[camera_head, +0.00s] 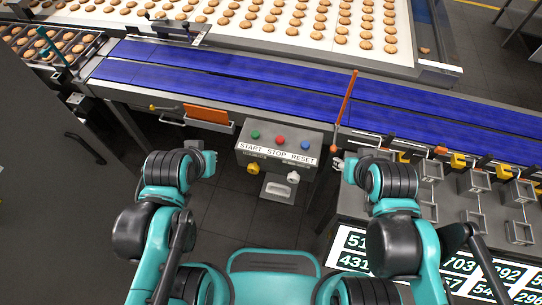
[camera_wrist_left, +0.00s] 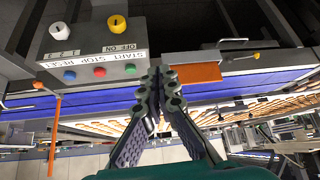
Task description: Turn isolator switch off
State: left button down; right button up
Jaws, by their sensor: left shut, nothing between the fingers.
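The isolator switch is a yellow knob (camera_wrist_left: 117,24) under the OFF ON label on the grey control box (camera_wrist_left: 88,38) in the left wrist view. In the head view the yellow knob (camera_head: 253,168) sits on the box's near face. I cannot tell its exact angle. My left gripper (camera_wrist_left: 162,74) is shut and empty, its tips just right of the box's edge and apart from the knob in the picture. In the head view the left fingers are mostly hidden by the wrist. My right gripper (camera_head: 338,164) is right of the box, its fingers too small to read.
A white knob (camera_head: 293,177) sits beside the yellow one; green, red and blue buttons (camera_head: 280,140) are on the box's top. Behind runs a blue conveyor (camera_head: 240,85). An orange flap (camera_head: 206,115) is left of the box, and an orange rod (camera_head: 346,98) stands right of it.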

aim_at(253, 168)
jog(key=k+z, duration=0.1)
jog(key=k, duration=0.4)
jog(key=k+l+z, duration=0.1)
jog(key=k, duration=0.35)
jog(key=k+l+z, duration=0.1)
jog(key=k, duration=0.4)
jog(key=l, duration=0.1)
